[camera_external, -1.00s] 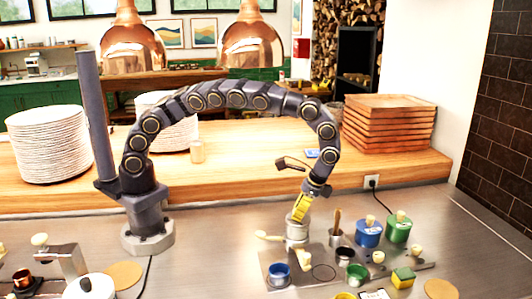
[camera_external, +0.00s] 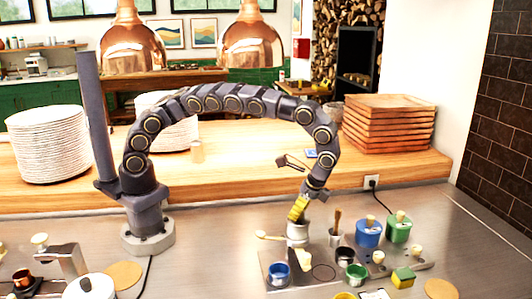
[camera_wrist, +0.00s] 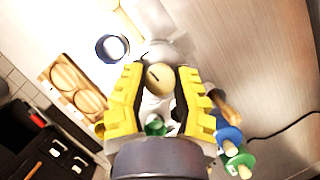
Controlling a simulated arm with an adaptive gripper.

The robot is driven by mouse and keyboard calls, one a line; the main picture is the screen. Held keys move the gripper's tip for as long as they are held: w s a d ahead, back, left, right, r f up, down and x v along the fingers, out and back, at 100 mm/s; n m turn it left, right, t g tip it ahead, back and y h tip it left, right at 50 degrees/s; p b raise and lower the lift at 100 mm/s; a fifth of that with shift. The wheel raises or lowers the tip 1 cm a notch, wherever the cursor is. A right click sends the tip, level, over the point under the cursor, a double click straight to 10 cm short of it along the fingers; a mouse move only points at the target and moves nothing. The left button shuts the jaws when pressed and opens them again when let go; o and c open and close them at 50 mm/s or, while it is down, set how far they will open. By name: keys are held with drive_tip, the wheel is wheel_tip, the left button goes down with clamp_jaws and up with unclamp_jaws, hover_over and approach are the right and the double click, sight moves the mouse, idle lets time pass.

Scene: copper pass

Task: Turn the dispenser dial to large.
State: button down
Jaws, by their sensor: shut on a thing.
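The dispenser (camera_external: 297,233) is a pale metal cylinder standing on a flat plate on the steel counter. My gripper (camera_external: 298,212), with yellow fingers, points down at its top and hides most of the dial in the external view. In the wrist view the dial (camera_wrist: 159,77) is a round tan knob with a short dark mark, between the two yellow fingers of my gripper (camera_wrist: 158,80). The fingers are shut on the dial. Size labels cannot be read in either view.
A blue cup (camera_external: 278,272) stands in front of the dispenser. To the right are a cup with a wooden utensil (camera_external: 336,237), a blue lidded pot (camera_external: 368,235), a green lidded pot (camera_external: 398,231) and a green cup (camera_external: 356,273).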

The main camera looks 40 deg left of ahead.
drive_tip(key=shift+f, duration=0.1)
drive_tip(key=c, duration=0.7)
unclamp_jaws()
drive_tip(key=shift+v, duration=3.65)
